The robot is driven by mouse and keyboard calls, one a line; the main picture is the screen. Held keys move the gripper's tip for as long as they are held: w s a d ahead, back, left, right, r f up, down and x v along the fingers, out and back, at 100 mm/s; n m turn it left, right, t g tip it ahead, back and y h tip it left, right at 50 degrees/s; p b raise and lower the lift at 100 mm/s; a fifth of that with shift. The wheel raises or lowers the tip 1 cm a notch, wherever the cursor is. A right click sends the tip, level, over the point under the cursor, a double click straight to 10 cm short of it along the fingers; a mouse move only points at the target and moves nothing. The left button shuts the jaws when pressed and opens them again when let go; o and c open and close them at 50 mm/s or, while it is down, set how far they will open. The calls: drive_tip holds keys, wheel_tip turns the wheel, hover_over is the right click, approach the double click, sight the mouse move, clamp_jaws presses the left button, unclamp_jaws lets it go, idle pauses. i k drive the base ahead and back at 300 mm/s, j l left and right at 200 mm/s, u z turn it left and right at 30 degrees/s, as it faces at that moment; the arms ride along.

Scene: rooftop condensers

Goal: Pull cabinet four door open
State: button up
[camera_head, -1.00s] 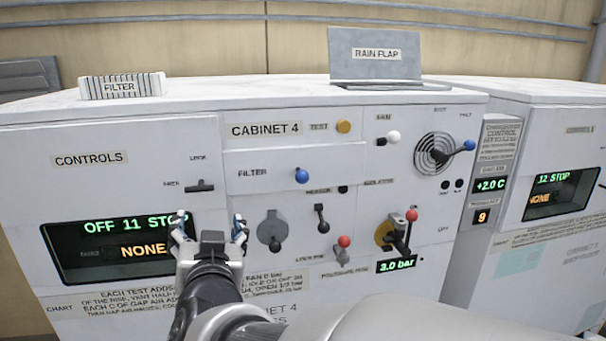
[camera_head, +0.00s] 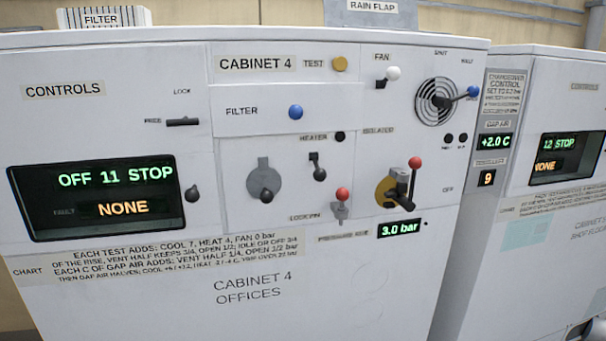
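Cabinet four (camera_head: 330,290) is a white cabinet labelled "CABINET 4" and "OFFICES", filling most of the head view. Its controls door (camera_head: 100,120) is the left part of the front and looks shut. A display (camera_head: 95,195) in the door reads "OFF 11 STOP" and "NONE". A dark knob (camera_head: 193,194) sits right of the display. My gripper is not in view.
The front also carries a blue filter knob (camera_head: 296,112), a red-tipped lever (camera_head: 415,163), a grey round cover (camera_head: 264,175) and a fan lever (camera_head: 393,73). A second white cabinet (camera_head: 545,100) stands close at right. A filter block (camera_head: 103,17) lies on top.

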sight(63, 107)
drive_tip(key=j+u, duration=0.2)
drive_tip(key=u, duration=1.25)
drive_tip(key=i+l, duration=0.05)
